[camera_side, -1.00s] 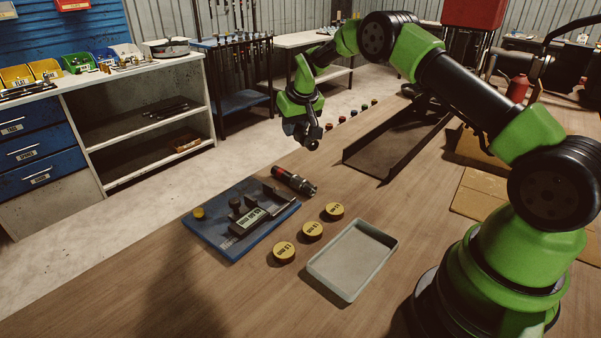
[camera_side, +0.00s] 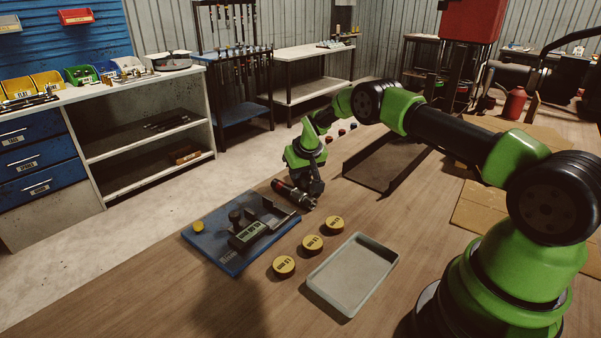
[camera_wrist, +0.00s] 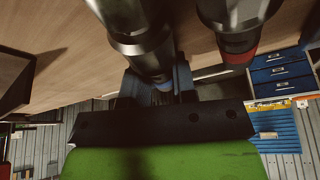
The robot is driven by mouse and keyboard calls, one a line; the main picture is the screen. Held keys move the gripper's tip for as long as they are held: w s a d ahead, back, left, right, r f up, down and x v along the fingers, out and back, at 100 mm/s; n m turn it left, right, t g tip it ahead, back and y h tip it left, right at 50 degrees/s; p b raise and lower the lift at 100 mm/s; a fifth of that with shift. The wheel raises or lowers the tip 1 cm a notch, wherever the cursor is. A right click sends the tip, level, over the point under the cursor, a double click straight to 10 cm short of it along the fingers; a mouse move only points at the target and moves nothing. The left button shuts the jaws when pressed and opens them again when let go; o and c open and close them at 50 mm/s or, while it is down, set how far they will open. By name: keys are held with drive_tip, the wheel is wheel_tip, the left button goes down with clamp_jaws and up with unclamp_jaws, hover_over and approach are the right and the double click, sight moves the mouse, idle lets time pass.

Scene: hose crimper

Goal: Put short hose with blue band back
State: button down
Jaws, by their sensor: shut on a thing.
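My gripper (camera_side: 308,186) is low over the wooden table, beyond the blue mat, and is shut on a short dark piece. In the wrist view this held short hose (camera_wrist: 138,35) is a dark cylinder with a shiny metallic part. Whether the two touch cannot be told.
The blue mat (camera_side: 218,261) carries a dark device. Several round yellow-topped pieces (camera_side: 312,243) and an empty grey tray (camera_side: 352,272) stand nearer. A long dark channel (camera_side: 385,165) lies right of my gripper. Small coloured ends (camera_side: 341,132) show behind.

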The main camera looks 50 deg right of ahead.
drive_tip(key=c, duration=0.9)
unclamp_jaws()
drive_tip(key=shift+f, duration=0.1)
drive_tip(key=v, duration=1.2)
wheel_tip(320, 180, up, 11)
hover_over(309, 180)
drive_tip(key=s+a, duration=0.4)
drive_tip(key=a, duration=0.1)
drive_tip(key=s+a+r+t+y, duration=0.1)
drive_tip(key=s+a+r+t, duration=0.1)
drive_tip(key=s+a+r, duration=0.3)
drive_tip(key=s+a+r+y, duration=0.1)
drive_tip(key=s+a, duration=0.1)
drive_tip(key=s, duration=0.4)
drive_tip(key=s+a+r+y, duration=0.1)
drive_tip(key=s+a, duration=0.1)
drive_tip(key=s, duration=0.5)
drive_tip(key=s+a+r+t, duration=0.1)
drive_tip(key=s+a, duration=0.2)
drive_tip(key=s, duration=0.3)
drive_tip(key=shift+s+a+r+n+y, duration=0.1)
drive_tip(key=shift+s+r+n+y, duration=0.2)
drive_tip(key=shift+r+y, duration=0.1)
